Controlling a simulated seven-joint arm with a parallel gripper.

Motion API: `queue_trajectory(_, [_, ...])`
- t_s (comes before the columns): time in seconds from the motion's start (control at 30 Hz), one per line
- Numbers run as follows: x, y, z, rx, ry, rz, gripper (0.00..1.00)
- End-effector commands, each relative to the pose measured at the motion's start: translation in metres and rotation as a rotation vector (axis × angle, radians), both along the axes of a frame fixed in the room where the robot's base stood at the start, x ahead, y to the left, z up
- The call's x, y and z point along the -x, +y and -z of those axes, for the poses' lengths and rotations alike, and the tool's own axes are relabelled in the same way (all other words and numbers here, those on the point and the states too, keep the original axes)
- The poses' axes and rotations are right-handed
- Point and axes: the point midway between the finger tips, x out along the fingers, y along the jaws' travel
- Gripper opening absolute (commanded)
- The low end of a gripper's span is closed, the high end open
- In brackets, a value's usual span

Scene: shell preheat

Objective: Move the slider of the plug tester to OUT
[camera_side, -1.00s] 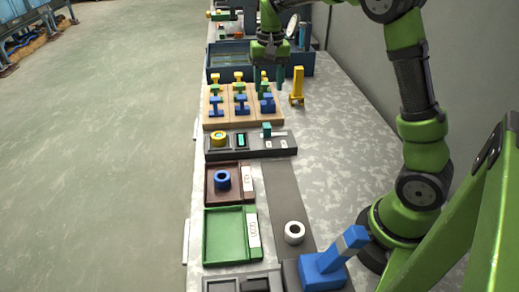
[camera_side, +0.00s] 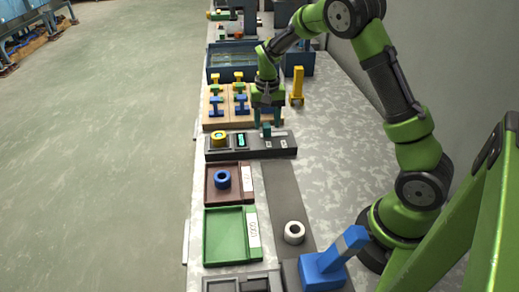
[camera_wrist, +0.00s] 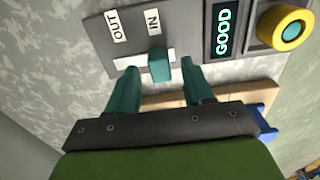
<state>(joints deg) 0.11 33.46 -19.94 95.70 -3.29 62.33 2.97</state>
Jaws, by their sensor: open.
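The plug tester (camera_side: 250,151) is a dark box on the bench, and its top also shows in the wrist view (camera_wrist: 190,30). The slider also shows in the side view (camera_side: 266,131). My gripper (camera_wrist: 159,68) is open, with its teal fingertips on either side of the slider and gaps showing. In the side view my gripper (camera_side: 268,123) is low at the tester. Contact cannot be told.
The tester's display (camera_wrist: 223,31) reads GOOD, beside a yellow ring (camera_wrist: 288,25) with a teal centre. A wooden rack (camera_side: 218,120) with blue and yellow pieces stands close behind. A yellow upright piece (camera_side: 297,86) is behind right. Bench right of the tester is clear.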

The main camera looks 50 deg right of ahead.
Motion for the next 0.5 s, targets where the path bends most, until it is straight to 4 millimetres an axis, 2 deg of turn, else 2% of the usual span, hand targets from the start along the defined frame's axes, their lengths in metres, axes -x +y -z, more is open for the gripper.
queue_trajectory(0.03, [0.000,0.000,0.008,-0.001,0.003,0.001,0.51])
queue_trajectory(0.2, [0.000,0.000,0.021,-0.001,0.001,0.001,0.51])
queue_trajectory(0.5, [0.000,0.000,0.024,-0.001,0.000,0.001,0.51])
